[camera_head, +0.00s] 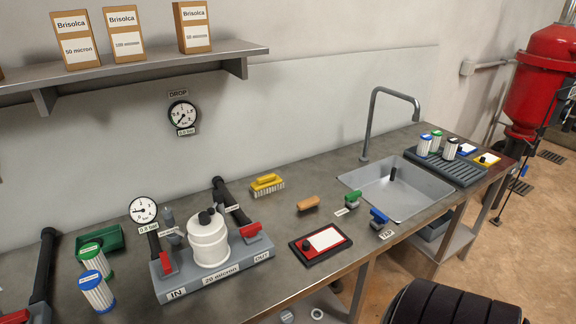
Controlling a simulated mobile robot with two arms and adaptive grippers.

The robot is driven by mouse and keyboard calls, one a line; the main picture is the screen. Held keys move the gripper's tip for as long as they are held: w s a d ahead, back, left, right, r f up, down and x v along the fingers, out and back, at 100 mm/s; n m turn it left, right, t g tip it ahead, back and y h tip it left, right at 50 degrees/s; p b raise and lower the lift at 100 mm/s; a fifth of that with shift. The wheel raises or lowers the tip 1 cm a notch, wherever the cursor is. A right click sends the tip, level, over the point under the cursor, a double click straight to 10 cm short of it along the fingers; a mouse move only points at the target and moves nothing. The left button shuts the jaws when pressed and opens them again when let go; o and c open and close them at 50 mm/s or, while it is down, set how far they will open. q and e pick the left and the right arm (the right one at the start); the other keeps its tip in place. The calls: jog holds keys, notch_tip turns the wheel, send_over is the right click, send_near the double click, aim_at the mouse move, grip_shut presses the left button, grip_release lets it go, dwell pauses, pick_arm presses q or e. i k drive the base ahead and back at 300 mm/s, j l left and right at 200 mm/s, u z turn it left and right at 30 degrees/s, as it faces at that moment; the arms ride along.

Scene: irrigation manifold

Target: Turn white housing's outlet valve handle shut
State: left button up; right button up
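The white housing (208,240) stands upright on a grey base marked 20 micron, with a black knob on its lid. The outlet valve's red handle (250,231) is to the right of the housing, behind the OUT label (261,256). A dark pipe (222,194) runs back from the outlet side to the wall. The inlet valve's red handle (168,265) is to the left, above the IN label (177,293). I cannot tell from this view whether either valve is open or shut.
A round gauge (143,210) marked 0.8 bar stands behind the inlet. Blue- and green-topped cartridges (97,289) stand left. Bare counter lies between housing and board.

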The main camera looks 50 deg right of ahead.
aim_at(250, 232)
jog(key=z, duration=1.3)
